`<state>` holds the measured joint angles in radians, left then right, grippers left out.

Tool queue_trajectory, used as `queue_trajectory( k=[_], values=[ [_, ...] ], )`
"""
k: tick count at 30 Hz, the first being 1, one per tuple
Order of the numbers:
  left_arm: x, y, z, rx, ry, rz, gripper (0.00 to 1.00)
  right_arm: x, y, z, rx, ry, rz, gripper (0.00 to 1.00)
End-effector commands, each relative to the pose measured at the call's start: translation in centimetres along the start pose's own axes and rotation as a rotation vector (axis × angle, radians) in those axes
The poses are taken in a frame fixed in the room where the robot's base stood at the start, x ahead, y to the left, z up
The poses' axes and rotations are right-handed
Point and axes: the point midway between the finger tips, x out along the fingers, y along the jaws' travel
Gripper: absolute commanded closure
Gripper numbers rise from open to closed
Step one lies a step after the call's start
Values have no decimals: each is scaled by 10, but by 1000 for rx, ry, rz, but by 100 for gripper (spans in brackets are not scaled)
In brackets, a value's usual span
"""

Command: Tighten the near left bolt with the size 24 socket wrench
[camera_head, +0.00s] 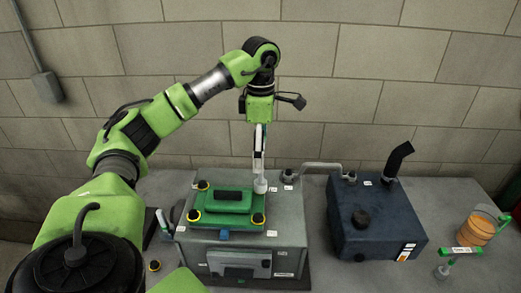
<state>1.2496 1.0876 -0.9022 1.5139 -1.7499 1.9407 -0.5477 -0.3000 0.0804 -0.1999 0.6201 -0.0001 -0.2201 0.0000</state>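The green cover (221,201) lies on top of the grey engine block (290,232), with black bolts in yellow rings at its corners. The near left bolt (193,215) is uncovered. The far left bolt (203,185) and near right bolt (258,219) also show. My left gripper (260,152) points down above the far right corner, seemingly shut on an upright socket wrench (261,186). Its grey socket end hides that corner; contact is unclear. Another socket wrench (466,252) with a green handle stands at the right. Size labels are unreadable. My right gripper is out of view.
A dark blue tank (375,225) with a black exhaust pipe (397,158) stands right of the block, joined to it by a grey pipe (320,166). An orange canister (480,230) stands at far right. A loose yellow-ringed piece (154,265) lies left of the block.

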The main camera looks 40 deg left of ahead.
Motion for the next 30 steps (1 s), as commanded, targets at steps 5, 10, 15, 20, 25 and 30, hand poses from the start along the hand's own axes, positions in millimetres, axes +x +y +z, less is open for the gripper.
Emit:
queue_trajectory(
  k=[5, 10, 15, 20, 25, 30],
  values=[
    [0, 0, 0, 210, -1, 1, 49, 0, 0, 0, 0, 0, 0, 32],
    [0, 0, 0, 266, -1, 1, 49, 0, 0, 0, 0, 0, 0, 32],
    [0, 0, 0, 264, -1, 2, 49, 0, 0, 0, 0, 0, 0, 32],
    [-8, 0, 1, 263, -3, 4, 49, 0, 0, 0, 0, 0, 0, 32],
    [-16, 0, 0, 261, -1, 2, 49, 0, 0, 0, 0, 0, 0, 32],
    [-15, 0, 0, 177, -1, 1, 49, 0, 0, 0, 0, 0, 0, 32]
  ],
)
